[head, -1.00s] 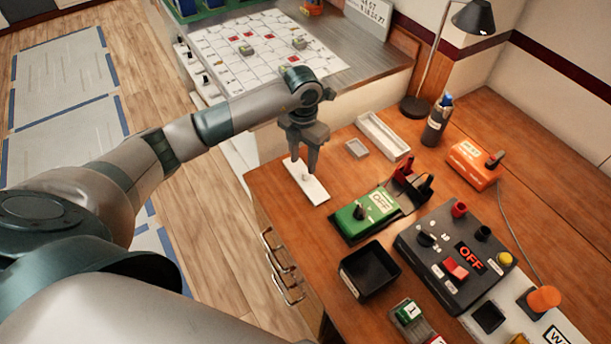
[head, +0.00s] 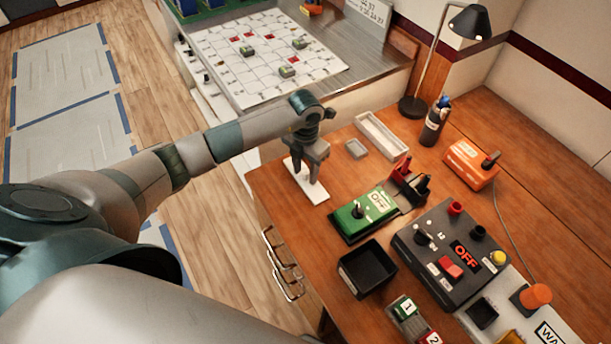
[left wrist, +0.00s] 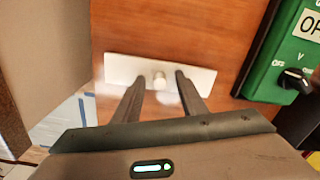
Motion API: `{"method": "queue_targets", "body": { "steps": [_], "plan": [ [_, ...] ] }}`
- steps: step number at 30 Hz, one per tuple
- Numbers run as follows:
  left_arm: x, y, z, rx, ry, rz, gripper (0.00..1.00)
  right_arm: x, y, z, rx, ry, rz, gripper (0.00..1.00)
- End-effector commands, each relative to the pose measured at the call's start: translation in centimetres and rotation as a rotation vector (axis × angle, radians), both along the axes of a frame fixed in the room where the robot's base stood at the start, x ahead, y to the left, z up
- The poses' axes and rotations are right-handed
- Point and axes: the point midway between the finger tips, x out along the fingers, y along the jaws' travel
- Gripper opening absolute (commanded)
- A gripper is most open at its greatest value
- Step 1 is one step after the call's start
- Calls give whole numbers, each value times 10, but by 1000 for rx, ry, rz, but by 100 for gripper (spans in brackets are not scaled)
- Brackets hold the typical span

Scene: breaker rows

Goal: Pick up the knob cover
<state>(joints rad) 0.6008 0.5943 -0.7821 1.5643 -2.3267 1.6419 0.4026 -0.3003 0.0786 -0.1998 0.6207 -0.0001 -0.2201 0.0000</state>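The knob cover, a flat white plate with a small round knob on top, lies on the wooden bench near its left edge. In the head view its front end (head: 313,194) shows below my left gripper (head: 307,181). In the left wrist view the plate (left wrist: 120,68) lies flat, with its knob (left wrist: 160,79) standing between the two fingers. My left gripper (left wrist: 158,84) is open, one fingertip on each side of the knob, with gaps left. Whether the fingertips touch the plate cannot be told. My right gripper is not in view.
A green box with a black dial (head: 366,211) stands right of the plate. A black open bin (head: 367,268) and a dark OFF panel (head: 450,265) are nearer and further right.

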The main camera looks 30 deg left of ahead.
Motion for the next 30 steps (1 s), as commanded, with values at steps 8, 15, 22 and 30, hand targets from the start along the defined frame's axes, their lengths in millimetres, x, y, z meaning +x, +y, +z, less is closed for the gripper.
{"method": "queue_targets", "body": {
  "steps": [8, 15, 22, 30],
  "plan": [
    [0, 0, 0, 0, 0, 0, 38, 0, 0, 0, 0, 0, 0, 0],
    [0, 0, 0, 0, 0, 1, 17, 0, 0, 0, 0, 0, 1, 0],
    [0, 0, 0, 0, 0, 1, 0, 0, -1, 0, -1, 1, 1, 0],
    [1, 0, 3, 0, -1, 1, 0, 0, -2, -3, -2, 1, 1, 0]
  ]
}}
